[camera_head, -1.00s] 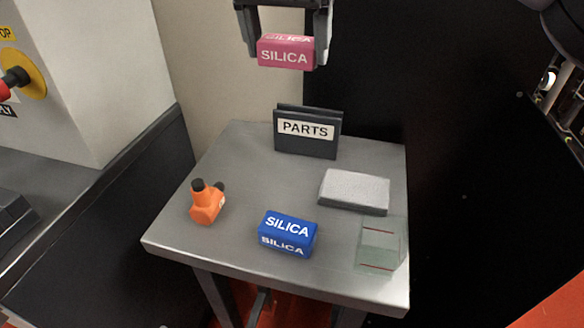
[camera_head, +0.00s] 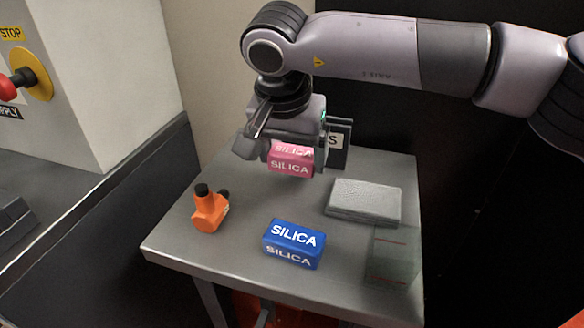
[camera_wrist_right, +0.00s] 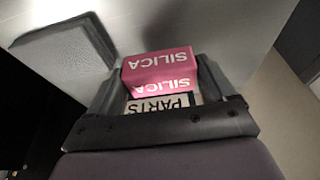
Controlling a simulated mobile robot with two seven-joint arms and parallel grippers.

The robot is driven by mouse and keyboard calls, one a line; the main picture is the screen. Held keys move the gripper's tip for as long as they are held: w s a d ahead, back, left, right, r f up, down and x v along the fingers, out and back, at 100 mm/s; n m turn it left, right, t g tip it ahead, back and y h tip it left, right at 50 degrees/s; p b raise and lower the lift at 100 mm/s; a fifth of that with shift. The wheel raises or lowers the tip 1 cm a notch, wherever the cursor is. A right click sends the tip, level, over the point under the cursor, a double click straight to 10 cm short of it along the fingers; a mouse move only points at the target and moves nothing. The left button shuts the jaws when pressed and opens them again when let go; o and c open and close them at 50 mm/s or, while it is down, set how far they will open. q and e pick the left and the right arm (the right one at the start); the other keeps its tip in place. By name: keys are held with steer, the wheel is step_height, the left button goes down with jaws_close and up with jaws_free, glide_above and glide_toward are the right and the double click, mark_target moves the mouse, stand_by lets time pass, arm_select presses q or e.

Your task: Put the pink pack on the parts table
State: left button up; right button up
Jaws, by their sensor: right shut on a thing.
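The pink pack (camera_head: 291,160), marked SILICA, is held in my right gripper (camera_head: 290,158) above the back part of the parts table (camera_head: 180,243). In the right wrist view, the pink pack (camera_wrist_right: 160,74) sits between the two fingers, and the tabletop shows beyond it. Whether the pack touches the table is hard to tell; it looks to be above it. The PARTS sign (camera_head: 339,140) stands behind and is mostly hidden by my gripper. My left gripper is not in view.
A blue SILICA pack (camera_head: 293,244) lies at the front middle of the table. An orange part (camera_head: 209,209) stands at the left. A grey block (camera_head: 364,202) and a clear box (camera_head: 392,262) are on the right. A machine with a STOP knob (camera_head: 30,75) is at far left.

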mark_target(292, 170)
steer(key=shift+f, duration=1.5)
steer(key=shift+f, duration=0.15)
steer(key=o, duration=0.9)
steer(key=v, duration=1.2)
steer(key=shift+p, duration=0.4)
